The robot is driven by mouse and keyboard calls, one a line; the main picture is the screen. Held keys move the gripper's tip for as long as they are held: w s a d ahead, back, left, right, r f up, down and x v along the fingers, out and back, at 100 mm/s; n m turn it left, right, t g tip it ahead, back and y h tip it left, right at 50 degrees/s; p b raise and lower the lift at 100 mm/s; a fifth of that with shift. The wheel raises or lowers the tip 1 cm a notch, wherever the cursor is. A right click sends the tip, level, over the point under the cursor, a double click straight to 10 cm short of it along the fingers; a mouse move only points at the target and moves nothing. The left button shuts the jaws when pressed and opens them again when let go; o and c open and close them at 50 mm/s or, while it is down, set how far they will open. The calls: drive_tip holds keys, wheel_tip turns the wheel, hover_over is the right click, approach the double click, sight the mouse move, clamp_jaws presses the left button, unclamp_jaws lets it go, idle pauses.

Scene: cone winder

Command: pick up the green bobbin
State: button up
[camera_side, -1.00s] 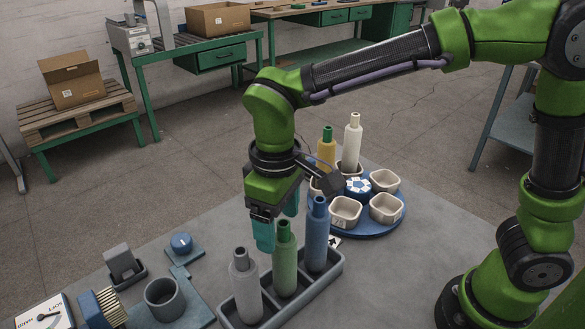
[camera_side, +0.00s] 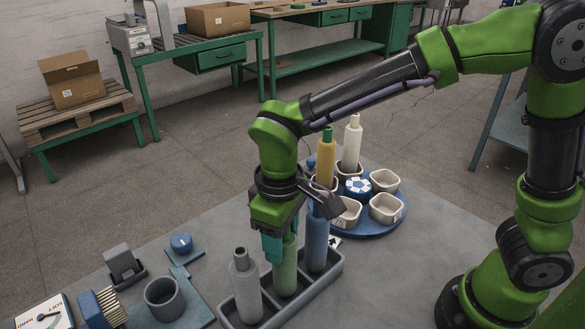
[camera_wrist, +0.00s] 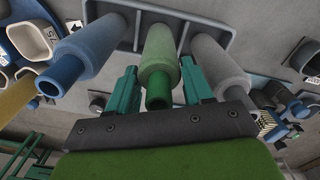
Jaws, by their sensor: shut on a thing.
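The green bobbin (camera_side: 284,272) stands upright in the middle of the grey tray (camera_side: 334,271), between a grey bobbin and a blue bobbin. My gripper (camera_side: 284,243) has come down over its top, which the fingers and palm hide in the side view. In the wrist view the green bobbin (camera_wrist: 159,68) lies between the two teal fingers (camera_wrist: 160,82), its neck toward the palm. The gripper is shut on the green bobbin, which still appears seated in the tray.
The grey bobbin (camera_side: 245,286) and blue bobbin (camera_side: 316,243) stand close on either side. A blue turntable (camera_side: 374,231) behind carries several cups, with a yellow bobbin (camera_side: 326,165) and a white bobbin (camera_side: 352,145). A grey cup (camera_side: 164,299) stands left of the tray.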

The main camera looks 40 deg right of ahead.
wheel_tip(320, 180, up, 16)
idle(1.0)
drive_tip(key=shift+r, duration=0.1)
wheel_tip(320, 180, up, 11)
drive_tip(key=w+d+m, duration=0.2)
drive_tip(key=d, duration=1)
drive_tip(key=w+d+m, duration=0.3)
drive_tip(key=d, duration=0.8)
wheel_tip(320, 180, down, 20)
drive_tip(key=shift+d+f, duration=0.2)
drive_tip(key=shift+s+f, duration=0.1)
idle(0.4)
